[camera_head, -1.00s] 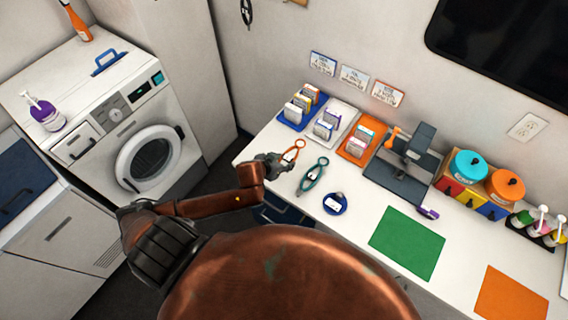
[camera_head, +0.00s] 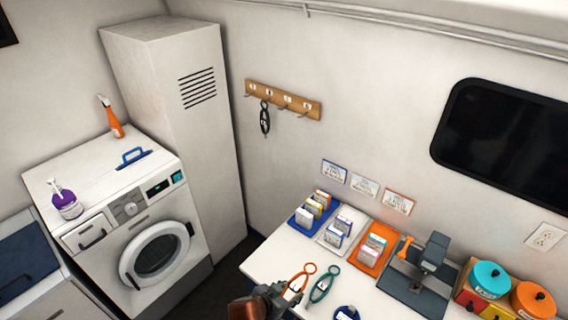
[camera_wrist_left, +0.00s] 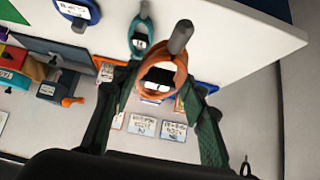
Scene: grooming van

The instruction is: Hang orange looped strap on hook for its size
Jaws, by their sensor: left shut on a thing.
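The orange looped strap (camera_head: 304,272) is at my left gripper (camera_head: 278,296), near the table's left end. In the left wrist view the orange strap (camera_wrist_left: 162,92) stands large between the fingers, and the gripper is shut on it. I cannot tell whether it touches the table. A wooden hook rack (camera_head: 290,103) with several small numbered labels hangs on the back wall. A black looped strap (camera_head: 265,117) hangs from one of its left hooks. A teal looped strap (camera_head: 323,284) lies on the table, right of the orange one. My right gripper is not in view.
Blue, white and orange card trays (camera_head: 374,255) stand along the table's back, below wall labels (camera_head: 364,186). A grey stand (camera_head: 428,266) and lidded pots (camera_head: 491,278) are further right. A tall white cabinet (camera_head: 185,130) stands left of the rack. Wall below the rack is clear.

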